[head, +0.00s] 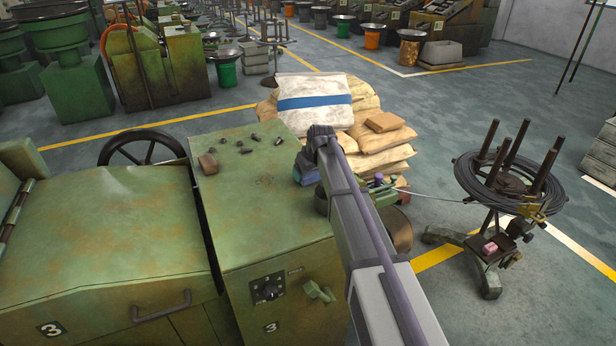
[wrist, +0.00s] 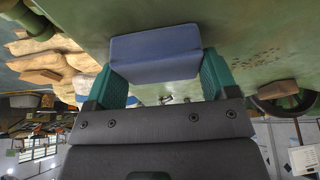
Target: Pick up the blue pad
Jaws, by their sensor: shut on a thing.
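The blue pad (wrist: 155,55) is a plain block between the two teal fingers of my gripper (wrist: 163,76) in the wrist view. Both fingers press against its ends, so the gripper is shut on it. In the head view a bit of blue (head: 308,178) shows at the end of my arm, by the right edge of the green machine top (head: 260,210). My arm hides most of the gripper there. I cannot tell whether the pad touches the machine top.
Small dark parts (head: 254,136) and a brown block (head: 208,164) lie on the machine top. A handwheel (head: 143,150) stands to its left. Stacked sacks (head: 380,150) sit behind, and a wire coil stand (head: 505,185) is at right. The machine top's front is mostly clear.

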